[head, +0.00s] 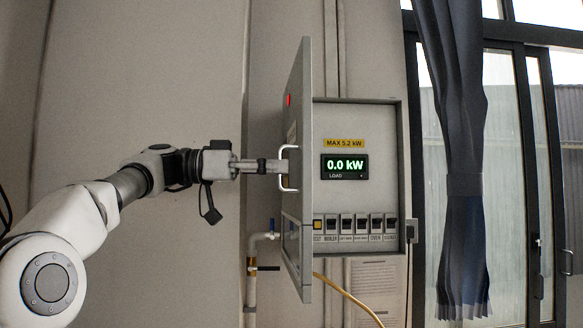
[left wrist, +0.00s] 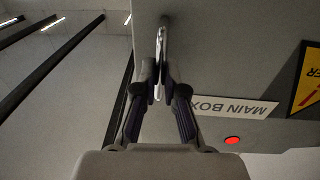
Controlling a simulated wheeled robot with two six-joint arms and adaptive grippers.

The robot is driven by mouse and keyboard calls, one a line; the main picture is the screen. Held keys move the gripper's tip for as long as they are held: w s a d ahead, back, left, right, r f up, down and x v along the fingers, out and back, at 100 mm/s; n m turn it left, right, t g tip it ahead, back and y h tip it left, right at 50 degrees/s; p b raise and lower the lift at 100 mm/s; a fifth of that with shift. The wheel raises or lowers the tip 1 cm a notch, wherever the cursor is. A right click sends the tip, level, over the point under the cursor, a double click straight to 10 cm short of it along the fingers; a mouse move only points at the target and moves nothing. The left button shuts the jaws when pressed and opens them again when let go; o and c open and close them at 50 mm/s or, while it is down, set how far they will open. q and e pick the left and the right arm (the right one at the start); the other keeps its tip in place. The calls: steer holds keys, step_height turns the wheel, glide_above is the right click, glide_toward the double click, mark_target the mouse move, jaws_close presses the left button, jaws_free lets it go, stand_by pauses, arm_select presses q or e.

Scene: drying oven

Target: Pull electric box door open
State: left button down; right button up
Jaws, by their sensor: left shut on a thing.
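The electric box (head: 359,190) is on the wall in the head view, with its grey door (head: 304,150) swung open to the left and seen nearly edge-on. Inside show a green "0.0 kW" load display and a row of labelled switches. My left gripper (head: 284,166) is at the door's silver handle (head: 289,168). In the left wrist view the fingers (left wrist: 159,85) are shut on the handle (left wrist: 161,50), with the door face (left wrist: 230,60) behind it. My right gripper is not in view.
A pipe with a valve (head: 252,268) runs down the wall left of the door's lower edge. A yellow cable (head: 348,296) hangs below the box. A dark curtain (head: 463,200) and glazed doors stand to the right.

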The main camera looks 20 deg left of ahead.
arm_select(q)
steer(key=v, duration=0.3)
steer(key=shift+w+r, duration=0.15)
steer(key=shift+w, duration=0.1)
steer(key=c, duration=1.5)
jaws_free()
steer(key=shift+r, duration=0.1)
steer(key=shift+c, duration=0.2)
steer(key=shift+w, duration=0.15)
